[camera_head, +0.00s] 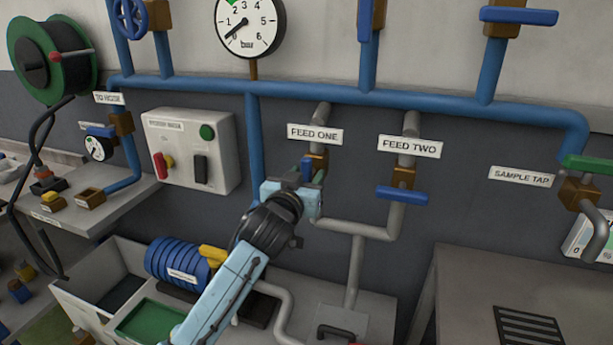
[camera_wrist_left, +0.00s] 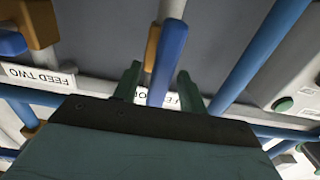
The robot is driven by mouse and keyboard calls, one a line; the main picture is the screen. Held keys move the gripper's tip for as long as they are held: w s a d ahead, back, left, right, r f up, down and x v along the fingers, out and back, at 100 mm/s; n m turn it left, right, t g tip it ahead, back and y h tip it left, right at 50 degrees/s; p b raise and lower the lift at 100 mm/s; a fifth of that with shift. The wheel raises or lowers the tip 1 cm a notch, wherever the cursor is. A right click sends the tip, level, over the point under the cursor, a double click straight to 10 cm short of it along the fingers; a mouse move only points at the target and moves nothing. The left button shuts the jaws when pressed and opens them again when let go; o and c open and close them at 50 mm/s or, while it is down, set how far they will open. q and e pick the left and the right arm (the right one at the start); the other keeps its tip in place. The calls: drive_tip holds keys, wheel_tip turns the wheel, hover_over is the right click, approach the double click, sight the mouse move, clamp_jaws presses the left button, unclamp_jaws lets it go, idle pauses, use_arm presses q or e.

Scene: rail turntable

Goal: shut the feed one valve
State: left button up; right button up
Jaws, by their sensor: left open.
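The feed one valve (camera_head: 316,160) has a brass body under the white FEED ONE label (camera_head: 315,135). Its blue lever (camera_wrist_left: 168,62) runs along the grey pipe in the left wrist view; in the head view the lever (camera_head: 307,171) is partly hidden by my gripper. My left gripper (camera_head: 313,180) is open at the valve. In the left wrist view its green fingers (camera_wrist_left: 158,88) stand one on each side of the lever, with gaps showing; I cannot tell whether either touches it. My right gripper is not in view.
The feed two valve (camera_head: 403,178) is close on the right, its blue lever (camera_head: 402,195) crosswise to its pipe. A blue vertical pipe (camera_head: 255,140) and a grey switch box (camera_head: 192,150) are on the left. A bin with a blue hose coil (camera_head: 178,262) stands below.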

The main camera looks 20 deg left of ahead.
use_arm(q)
drive_tip(key=shift+w, duration=0.45)
clamp_jaws()
